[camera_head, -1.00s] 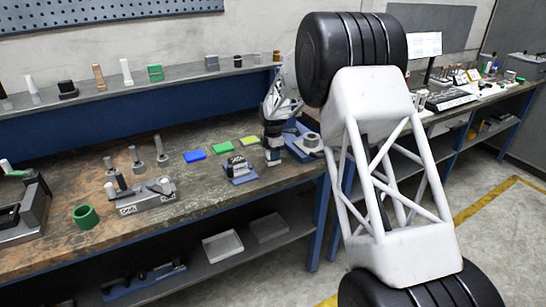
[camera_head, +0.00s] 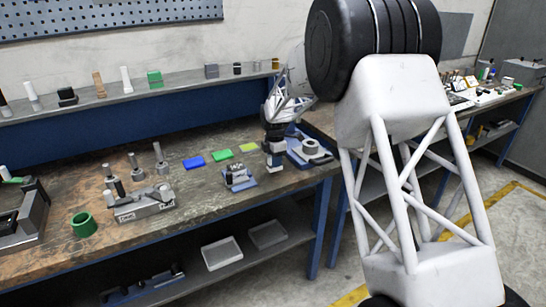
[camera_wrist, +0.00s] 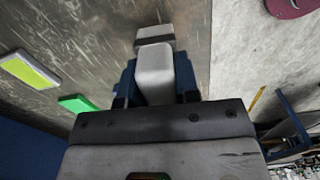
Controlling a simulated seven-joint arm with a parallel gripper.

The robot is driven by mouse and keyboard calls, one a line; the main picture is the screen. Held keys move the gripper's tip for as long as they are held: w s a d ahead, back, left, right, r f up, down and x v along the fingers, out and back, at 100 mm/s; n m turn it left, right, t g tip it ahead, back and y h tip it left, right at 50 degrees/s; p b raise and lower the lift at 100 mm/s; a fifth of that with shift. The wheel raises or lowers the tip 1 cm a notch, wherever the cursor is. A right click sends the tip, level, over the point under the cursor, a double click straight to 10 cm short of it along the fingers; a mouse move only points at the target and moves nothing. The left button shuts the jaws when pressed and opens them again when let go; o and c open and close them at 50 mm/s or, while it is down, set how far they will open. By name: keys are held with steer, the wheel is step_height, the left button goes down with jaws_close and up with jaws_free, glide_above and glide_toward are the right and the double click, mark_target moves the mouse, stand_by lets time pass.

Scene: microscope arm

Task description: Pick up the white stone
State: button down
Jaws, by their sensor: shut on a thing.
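My gripper (camera_head: 274,157) hangs over the front right part of the near workbench. In the wrist view my gripper (camera_wrist: 154,85) has its blue fingers on both sides of a pale, white-topped block, the white stone (camera_wrist: 155,70), and is shut on it. A second light piece with a dark band (camera_wrist: 154,36) shows just beyond it; I cannot tell whether it is part of the same thing. In the head view the white stone (camera_head: 272,170) is small at the fingertips, and I cannot tell whether it touches the bench.
A blue-based fixture (camera_head: 239,178) stands left of my gripper, and another blue fixture with a grey ring (camera_head: 311,148) stands close on the right.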

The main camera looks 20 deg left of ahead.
steer(key=s+d+r, duration=0.1)
steer(key=s+d, duration=0.4)
steer(key=s, duration=0.4)
steer(key=shift+s, duration=0.35)
stand_by(0.3)
steer(key=c, duration=1.5)
jaws_free()
steer(key=shift+c, duration=0.9)
steer(key=w+a+r, duration=0.3)
steer(key=a+r, duration=0.1)
steer(key=a, duration=0.4)
steer(key=w+a+r, duration=0.4)
steer(key=a, duration=0.4)
steer(key=shift+w+a+r, duration=0.2)
steer(key=shift+w+a, duration=0.05)
steer(key=shift+a, duration=0.15)
